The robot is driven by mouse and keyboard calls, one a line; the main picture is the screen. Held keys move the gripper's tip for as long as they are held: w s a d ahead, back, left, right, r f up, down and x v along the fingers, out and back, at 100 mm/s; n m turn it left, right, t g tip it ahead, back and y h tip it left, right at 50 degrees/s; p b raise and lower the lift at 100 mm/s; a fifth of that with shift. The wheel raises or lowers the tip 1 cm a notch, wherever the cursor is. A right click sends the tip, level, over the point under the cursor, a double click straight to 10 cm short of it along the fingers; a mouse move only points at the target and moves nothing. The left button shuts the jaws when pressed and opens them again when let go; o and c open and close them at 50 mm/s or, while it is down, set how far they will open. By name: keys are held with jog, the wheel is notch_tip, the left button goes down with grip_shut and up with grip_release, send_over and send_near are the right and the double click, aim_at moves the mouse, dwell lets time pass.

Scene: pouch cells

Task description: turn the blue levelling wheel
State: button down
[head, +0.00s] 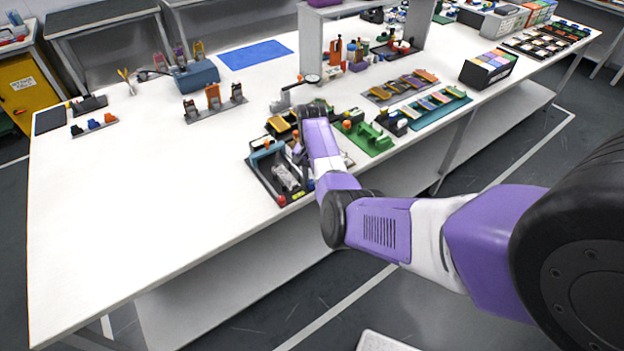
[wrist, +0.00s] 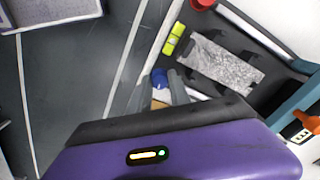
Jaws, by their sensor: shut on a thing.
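The blue levelling wheel (wrist: 159,77) shows in the wrist view at the near edge of the black fixture (wrist: 215,32). My gripper (wrist: 161,88) has its two grey fingers on either side of the wheel, shut on it. Part of the wheel is hidden by the fingers and the gripper body. A silvery plate (wrist: 226,66) lies in the fixture, with a yellow-green spirit level (wrist: 174,38) beside it. In the head view the fixture (head: 262,178) stands at the table's front edge; my arm hides the wheel and most of my gripper there.
A green tray (head: 370,139) stands to the right in the head view. The white table (head: 130,220) is clear to the left. The floor drops off beyond the front edge.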

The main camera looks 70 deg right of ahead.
jog(key=shift+w+r+m, duration=0.1)
jog(key=shift+m, duration=1.9)
jog(key=c, duration=1.5)
grip_release()
jog(key=shift+r, duration=0.1)
notch_tip(320, 180, up, 8)
jog(key=shift+f+b, duration=0.25)
jog(key=shift+b, duration=0.2)
